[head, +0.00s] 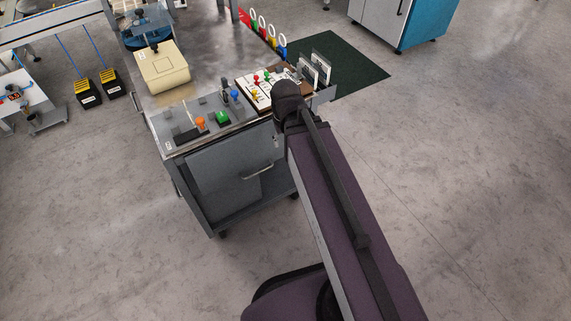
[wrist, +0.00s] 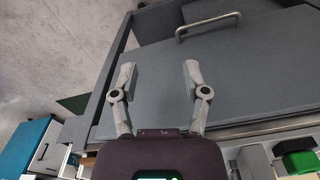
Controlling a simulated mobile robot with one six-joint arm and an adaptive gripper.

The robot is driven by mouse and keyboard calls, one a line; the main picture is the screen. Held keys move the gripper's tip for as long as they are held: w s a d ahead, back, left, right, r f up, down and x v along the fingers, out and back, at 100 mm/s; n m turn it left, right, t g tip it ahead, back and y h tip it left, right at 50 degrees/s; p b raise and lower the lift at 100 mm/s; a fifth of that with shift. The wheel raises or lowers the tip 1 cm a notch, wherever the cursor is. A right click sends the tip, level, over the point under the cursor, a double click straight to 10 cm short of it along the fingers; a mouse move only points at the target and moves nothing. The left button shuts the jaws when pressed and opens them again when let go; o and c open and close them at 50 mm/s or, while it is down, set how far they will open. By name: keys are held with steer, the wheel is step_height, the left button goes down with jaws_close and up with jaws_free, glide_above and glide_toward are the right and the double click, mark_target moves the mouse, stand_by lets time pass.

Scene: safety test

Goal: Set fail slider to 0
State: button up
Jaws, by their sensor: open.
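A grey control panel (head: 180,124) on top of a wheeled cart carries an orange knob (head: 200,122), a green button (head: 222,118) and a blue knob (head: 234,95). I cannot tell which of these, if any, is the fail slider; no label or setting is readable. My gripper (wrist: 160,68) shows in the wrist view with its two fingers spread apart and nothing between them. It is in front of the cart's grey door, with the green button (wrist: 300,162) at the lower right. In the head view my arm hides the gripper.
The cart door has a handle (head: 258,172), also seen in the wrist view (wrist: 208,22). Behind the panel are a board with coloured pieces (head: 258,90), a cream box (head: 163,70) and coloured rings (head: 262,28). A dark green mat (head: 345,65) lies right.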

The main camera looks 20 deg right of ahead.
step_height(320, 180, down, 10)
steer(key=b, duration=0.9)
steer(key=shift+s+r, duration=0.2)
steer(key=shift+s, duration=0.15)
steer(key=shift+s, duration=0.1)
step_height(320, 180, up, 31)
steer(key=p, duration=3.1)
steer(key=shift+s, duration=0.2)
steer(key=shift+s+f, duration=0.15)
